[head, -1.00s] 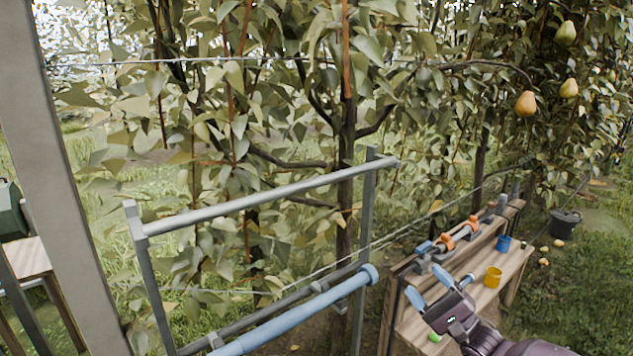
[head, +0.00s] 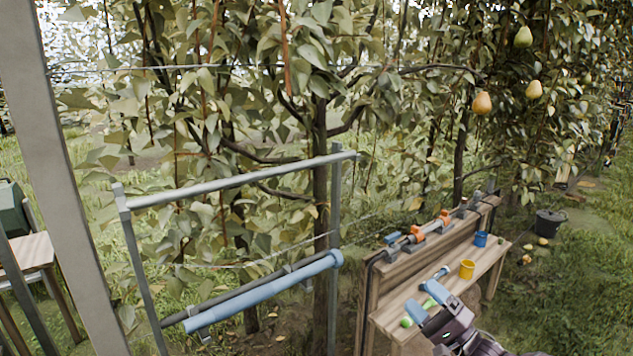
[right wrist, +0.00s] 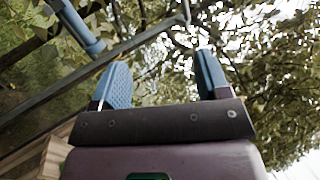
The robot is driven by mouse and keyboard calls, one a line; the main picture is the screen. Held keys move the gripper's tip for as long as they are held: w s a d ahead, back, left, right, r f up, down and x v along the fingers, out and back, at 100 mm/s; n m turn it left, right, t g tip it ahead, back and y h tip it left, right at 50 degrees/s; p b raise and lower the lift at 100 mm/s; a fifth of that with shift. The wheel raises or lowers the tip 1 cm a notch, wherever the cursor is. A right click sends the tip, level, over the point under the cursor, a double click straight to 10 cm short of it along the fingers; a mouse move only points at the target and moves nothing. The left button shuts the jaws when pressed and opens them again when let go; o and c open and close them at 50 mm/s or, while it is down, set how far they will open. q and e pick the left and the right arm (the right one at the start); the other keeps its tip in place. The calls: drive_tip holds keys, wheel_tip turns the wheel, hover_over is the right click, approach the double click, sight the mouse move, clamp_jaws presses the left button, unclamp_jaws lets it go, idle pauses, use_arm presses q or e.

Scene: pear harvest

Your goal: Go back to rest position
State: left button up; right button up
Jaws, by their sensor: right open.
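My right gripper (head: 427,299) is at the lower right of the head view, in front of the wooden bench. Its two blue fingers are apart with nothing between them; the right wrist view also shows the open fingers (right wrist: 160,82) against leaves and sky. My left gripper is not in view. Pears (head: 482,103) hang in the tree at the upper right, clear of the gripper.
A metal frame with a blue padded bar (head: 265,292) stands left of the wooden bench (head: 410,288). The bench holds a yellow cup (head: 467,269) and a blue cup (head: 480,239). A dark bucket (head: 549,223) stands on the grass at right. A grey post (head: 50,150) rises at left.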

drive_tip(key=a+n+g+h, duration=0.25)
drive_tip(key=a+n, duration=0.35)
drive_tip(key=n, duration=0.5)
drive_tip(key=s+a+f+n+h, duration=0.2)
drive_tip(key=s+f+n+h, duration=0.25)
drive_tip(key=s+f, duration=0.2)
drive_tip(key=s+d+f+m+g+h, duration=0.1)
drive_tip(key=s+d+f+h, duration=0.2)
drive_tip(key=s, duration=0.7)
drive_tip(key=s+d+f+m+g+h, duration=0.1)
drive_tip(key=s+d+f+h, duration=0.2)
drive_tip(key=s, duration=0.7)
drive_tip(key=s+d+f+m+g+h, duration=0.1)
drive_tip(key=s+d+f+m+h, duration=0.1)
drive_tip(key=s+d+f, duration=0.4)
drive_tip(key=s+f+h, duration=0.1)
drive_tip(key=s+f, duration=0.1)
drive_tip(key=s, duration=0.2)
drive_tip(key=shift+d, duration=0.15)
drive_tip(key=shift+s, duration=0.1)
